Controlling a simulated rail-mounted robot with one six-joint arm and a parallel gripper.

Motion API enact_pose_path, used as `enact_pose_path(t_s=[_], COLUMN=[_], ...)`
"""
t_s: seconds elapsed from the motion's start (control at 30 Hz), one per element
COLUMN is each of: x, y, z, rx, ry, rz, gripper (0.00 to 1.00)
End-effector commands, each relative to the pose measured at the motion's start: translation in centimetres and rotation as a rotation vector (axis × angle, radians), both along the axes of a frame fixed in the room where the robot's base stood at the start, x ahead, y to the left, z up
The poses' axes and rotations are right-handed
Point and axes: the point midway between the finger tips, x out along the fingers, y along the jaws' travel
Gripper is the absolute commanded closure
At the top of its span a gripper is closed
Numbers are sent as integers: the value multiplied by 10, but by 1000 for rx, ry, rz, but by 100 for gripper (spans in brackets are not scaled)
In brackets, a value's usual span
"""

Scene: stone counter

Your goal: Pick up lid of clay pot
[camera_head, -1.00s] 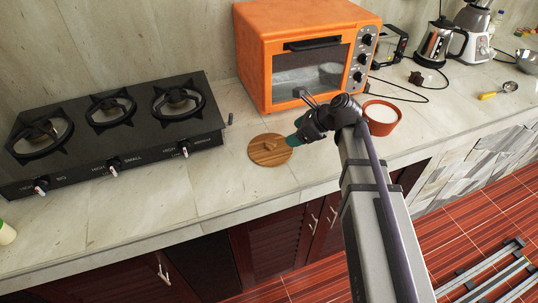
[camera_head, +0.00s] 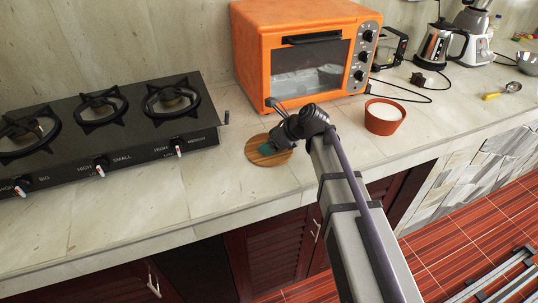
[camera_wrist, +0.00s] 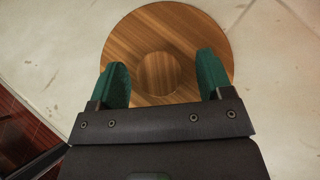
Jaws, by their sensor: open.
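The wooden lid (camera_head: 256,156) is a round, striped brown disc lying flat on the counter in front of the oven. In the wrist view the lid (camera_wrist: 168,28) shows large, with a round wooden knob (camera_wrist: 158,73) at its middle. My gripper (camera_wrist: 161,76) is open, with its two green fingers on either side of the knob. In the head view my gripper (camera_head: 264,149) is over the lid and hides much of it, including the knob. I cannot tell whether the fingers touch the lid.
An orange toaster oven (camera_head: 258,58) stands behind the lid. A black gas stove (camera_head: 128,149) is to the left. A terracotta pot (camera_head: 384,120) with white contents stands to the right. The counter (camera_head: 200,200) in front of the lid is clear.

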Motion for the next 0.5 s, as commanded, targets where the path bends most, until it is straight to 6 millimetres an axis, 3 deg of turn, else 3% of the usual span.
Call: enact_pose_path(t_s=[0.17, 0.5], x=[0, -1], y=[0, -1], z=[1, 2], rx=[-2, -2], ry=[0, 0], rz=[1, 1], gripper=[29, 62])
